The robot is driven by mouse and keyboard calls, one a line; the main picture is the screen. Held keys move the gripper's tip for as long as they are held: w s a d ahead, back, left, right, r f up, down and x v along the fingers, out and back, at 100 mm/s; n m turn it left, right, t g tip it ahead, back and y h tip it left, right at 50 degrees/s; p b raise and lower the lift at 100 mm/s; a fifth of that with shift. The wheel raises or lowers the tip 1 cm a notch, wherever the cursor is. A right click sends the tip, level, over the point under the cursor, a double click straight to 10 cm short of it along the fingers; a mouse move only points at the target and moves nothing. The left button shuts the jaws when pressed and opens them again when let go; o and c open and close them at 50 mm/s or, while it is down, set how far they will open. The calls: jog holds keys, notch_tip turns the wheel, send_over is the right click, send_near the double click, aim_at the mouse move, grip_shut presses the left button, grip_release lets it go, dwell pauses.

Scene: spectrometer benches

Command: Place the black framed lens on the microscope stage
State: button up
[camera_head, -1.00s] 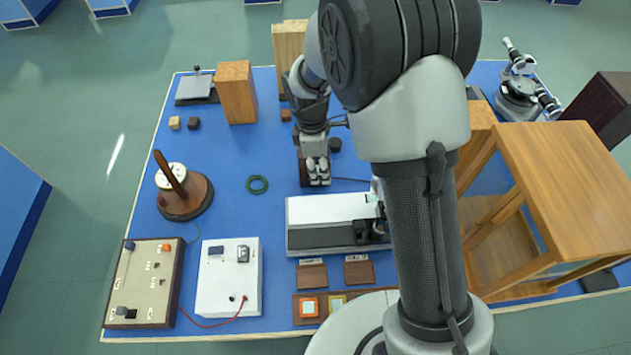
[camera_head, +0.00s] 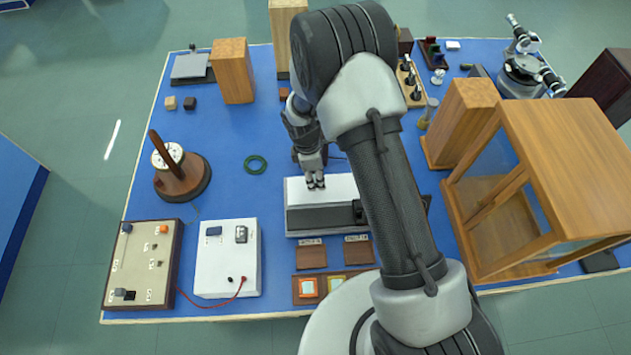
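My gripper (camera_head: 315,182) hangs fingers-down over the white top of a long grey instrument bed (camera_head: 316,222) in the middle of the table. The view is too small to show whether its fingers are apart or hold anything. I cannot make out a black framed lens. A small black fitting (camera_head: 359,212) sits at the bed's right end, partly behind my arm. I cannot identify a microscope stage for sure.
Two small brown plates (camera_head: 311,256) lie between bed and tray. A white box (camera_head: 227,258) and a switch panel (camera_head: 143,265) stand front left. A green ring (camera_head: 255,165) lies left of my gripper. A wooden glass case (camera_head: 565,180) and a spectrometer (camera_head: 520,70) stand right.

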aim_at(315, 178)
jog(key=shift+f, duration=1.8)
jog(key=shift+f+b, duration=0.15)
jog(key=shift+b, duration=0.2)
jog(key=o, duration=1)
